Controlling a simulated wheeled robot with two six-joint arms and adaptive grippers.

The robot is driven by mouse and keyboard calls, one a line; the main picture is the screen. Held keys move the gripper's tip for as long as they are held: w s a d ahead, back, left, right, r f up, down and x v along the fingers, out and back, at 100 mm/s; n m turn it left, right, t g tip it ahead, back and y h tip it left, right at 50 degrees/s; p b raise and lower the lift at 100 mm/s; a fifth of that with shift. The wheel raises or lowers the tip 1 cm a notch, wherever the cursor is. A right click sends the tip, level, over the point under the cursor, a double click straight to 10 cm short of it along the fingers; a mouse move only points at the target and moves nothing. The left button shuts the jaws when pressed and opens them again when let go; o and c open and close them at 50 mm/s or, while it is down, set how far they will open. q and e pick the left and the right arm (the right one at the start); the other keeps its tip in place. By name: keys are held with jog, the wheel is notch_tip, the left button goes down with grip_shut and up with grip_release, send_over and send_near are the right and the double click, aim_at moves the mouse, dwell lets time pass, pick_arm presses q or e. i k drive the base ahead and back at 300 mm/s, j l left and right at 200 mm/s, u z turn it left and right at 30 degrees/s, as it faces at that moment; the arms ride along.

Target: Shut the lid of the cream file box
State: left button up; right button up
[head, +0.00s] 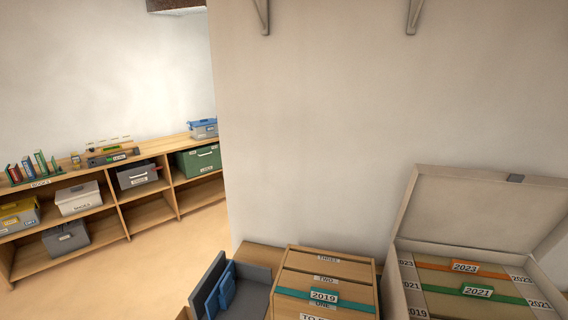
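The cream file box (405,278) stands at the lower right of the head view, cut off by the picture's edge. Inside lie bundles with an orange band marked 2023 (465,267) and a green band marked 2021 (478,291). Pale year-marked strips show at the sides. The box's front and bottom are out of view. Neither gripper is in view.
Left of the box stand a wooden drawer unit (330,264) with a teal 2019 band and a dark grey tray (252,272) with a blue item. A wall is close behind. Low shelves (110,222) with boxes stand far left, with open floor before them.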

aim_at(521, 213)
jog(key=z, duration=1.5)
jog(key=i+l, duration=0.1)
jog(key=l, duration=0.95)
jog(key=i+l, duration=0.15)
jog(key=l, duration=0.35)
jog(key=i+l+z, duration=0.1)
jog(key=l, duration=0.4)
